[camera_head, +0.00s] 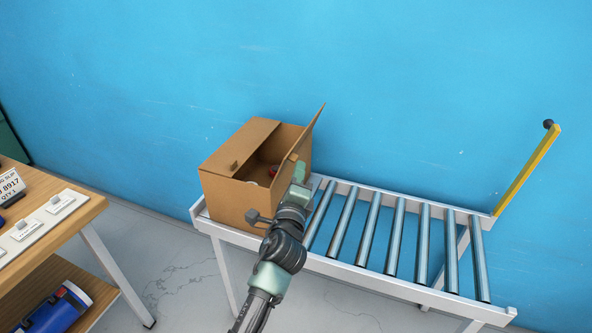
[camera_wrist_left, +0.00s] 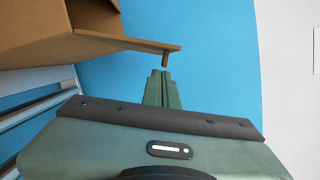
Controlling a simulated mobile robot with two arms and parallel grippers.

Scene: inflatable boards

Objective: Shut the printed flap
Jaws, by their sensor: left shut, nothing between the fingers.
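An open brown cardboard box (camera_head: 232,200) sits at the left end of a roller conveyor. Its left flap (camera_head: 240,147) lies roughly flat over the left part of the opening and has a small tab. Its right flap (camera_head: 305,132) stands up, tilted outward. No print shows on either flap, so I cannot tell which is the printed one. My left gripper (camera_head: 300,168) is shut and empty at the right flap's near end. In the left wrist view its fingertips (camera_wrist_left: 160,73) are just below a flap edge (camera_wrist_left: 140,45) with a small tab; contact is unclear. My right gripper is out of view.
The roller conveyor (camera_head: 385,277) is bare right of the box, with a yellow bar (camera_head: 528,170) at its far end. A blue wall stands close behind. A wooden table (camera_head: 75,222) with labels is at the left. Small items show inside the box.

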